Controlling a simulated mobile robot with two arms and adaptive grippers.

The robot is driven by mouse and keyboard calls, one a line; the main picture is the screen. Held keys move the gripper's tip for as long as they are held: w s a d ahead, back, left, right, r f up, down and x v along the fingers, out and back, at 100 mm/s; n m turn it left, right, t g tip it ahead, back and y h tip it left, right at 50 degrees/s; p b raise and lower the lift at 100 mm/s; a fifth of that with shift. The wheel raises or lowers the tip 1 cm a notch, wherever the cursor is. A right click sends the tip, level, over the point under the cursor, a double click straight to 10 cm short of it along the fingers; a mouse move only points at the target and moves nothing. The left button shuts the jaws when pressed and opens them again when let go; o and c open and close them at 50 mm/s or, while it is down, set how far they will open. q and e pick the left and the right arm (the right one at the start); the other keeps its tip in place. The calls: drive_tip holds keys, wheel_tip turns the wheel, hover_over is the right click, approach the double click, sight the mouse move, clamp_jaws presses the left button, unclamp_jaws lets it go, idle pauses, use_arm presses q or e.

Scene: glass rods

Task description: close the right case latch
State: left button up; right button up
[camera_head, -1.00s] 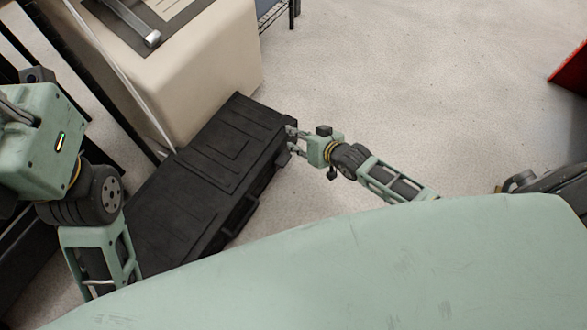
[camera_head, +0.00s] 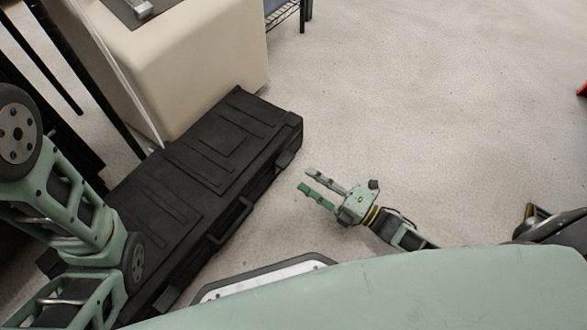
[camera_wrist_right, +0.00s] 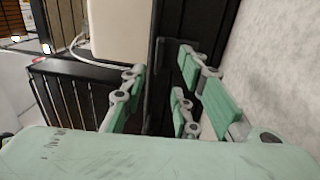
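The long black case (camera_head: 190,180) lies on the floor with its lid down. The right case latch (camera_head: 285,158) is a small dark block on its front face near the far right end; whether it is fastened is too small to tell. My right gripper (camera_head: 311,183) is open and empty, to the right of the case and apart from it, fingers pointing toward its front side. In the right wrist view, the spread fingers (camera_wrist_right: 160,95) show with a dark strip of the case (camera_wrist_right: 178,48) beyond them. My left arm shows at the left, but its gripper is out of view.
A case handle (camera_head: 232,214) and another latch (camera_head: 166,299) sit on the same front face. A beige cabinet (camera_head: 205,70) stands close behind the case, with black frame bars at the left.

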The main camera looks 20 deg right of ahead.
sight(284, 165)
drive_tip(key=b+x, duration=0.2)
drive_tip(key=x, duration=0.5)
drive_tip(key=shift+b, duration=0.4)
drive_tip(key=shift+c, duration=0.4)
clamp_jaws()
